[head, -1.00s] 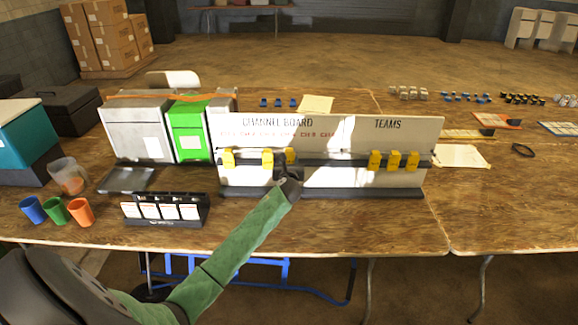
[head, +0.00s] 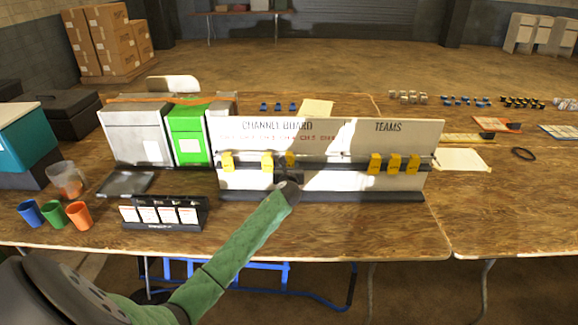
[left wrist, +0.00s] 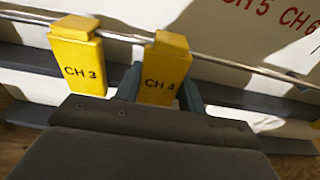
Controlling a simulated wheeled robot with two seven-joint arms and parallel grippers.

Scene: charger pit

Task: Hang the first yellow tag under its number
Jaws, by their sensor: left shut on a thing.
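The white channel board (head: 240,180) stands on the table with red channel numbers along its upper part and a metal rail below them. My left gripper (left wrist: 160,95) is shut on the yellow CH 4 tag (left wrist: 164,70), with a finger on each side; its top is at the rail. In the head view the CH 4 tag (head: 290,159) shows above my gripper (head: 288,180). The yellow CH 3 tag (left wrist: 78,58) hangs on the rail just left of it, and another yellow tag (head: 227,161) hangs further left. My right gripper is out of view.
Several yellow tags (head: 394,163) hang under TEAMS on the board's right. A black card stand (head: 165,226), coloured cups (head: 80,214) and a grey tray (head: 125,183) stand left. The rail right of CH 4 is bare up to the TEAMS tags.

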